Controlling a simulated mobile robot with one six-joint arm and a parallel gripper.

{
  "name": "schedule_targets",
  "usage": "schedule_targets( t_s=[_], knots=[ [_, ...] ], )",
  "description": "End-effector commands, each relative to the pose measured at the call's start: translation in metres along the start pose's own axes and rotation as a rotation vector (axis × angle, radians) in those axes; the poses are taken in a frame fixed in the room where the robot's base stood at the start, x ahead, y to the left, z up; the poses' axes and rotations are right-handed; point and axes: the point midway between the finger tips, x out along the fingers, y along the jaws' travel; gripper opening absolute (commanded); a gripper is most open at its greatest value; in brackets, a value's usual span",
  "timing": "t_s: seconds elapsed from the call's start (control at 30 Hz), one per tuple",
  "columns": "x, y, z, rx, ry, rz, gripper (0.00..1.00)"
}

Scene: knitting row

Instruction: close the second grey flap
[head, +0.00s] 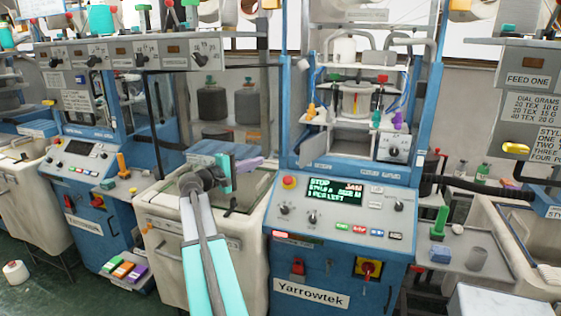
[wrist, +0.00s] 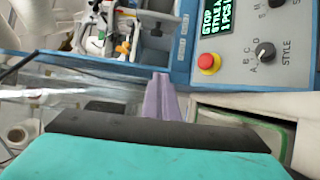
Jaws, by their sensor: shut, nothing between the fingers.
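No part in view can be surely told as the second grey flap. A smoky see-through panel (head: 222,135) with a dark frame stands upright behind the open-topped cream bin (head: 165,235); I cannot tell whether it is that flap. My gripper (head: 262,161) is over the bin's top, left of the blue machine, its lavender fingers pointing right. In the wrist view my gripper (wrist: 161,76) has its fingers together and empty, with their tips close to the blue machine's edge; contact cannot be told. The bin's dark opening (wrist: 250,132) shows to the right.
The blue machine (head: 345,215) with a lit screen and red stop button (head: 289,182) stands just right of my gripper. Another blue machine (head: 90,205) is at left. A grey side shelf (head: 470,250) holds green and blue items. Dark cones (head: 212,102) stand behind the panel.

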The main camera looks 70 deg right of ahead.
Motion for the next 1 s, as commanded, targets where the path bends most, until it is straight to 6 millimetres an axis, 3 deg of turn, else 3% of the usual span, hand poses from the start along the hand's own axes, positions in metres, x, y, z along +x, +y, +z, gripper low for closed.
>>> schedule_targets(
  t_s=[0.67, 1.0],
  knots=[
    [0.019, 0.009, 0.009, -0.006, -0.024, 0.027, 0.0],
    [0.058, 0.011, 0.009, -0.007, -0.025, 0.026, 0.0]
  ],
)
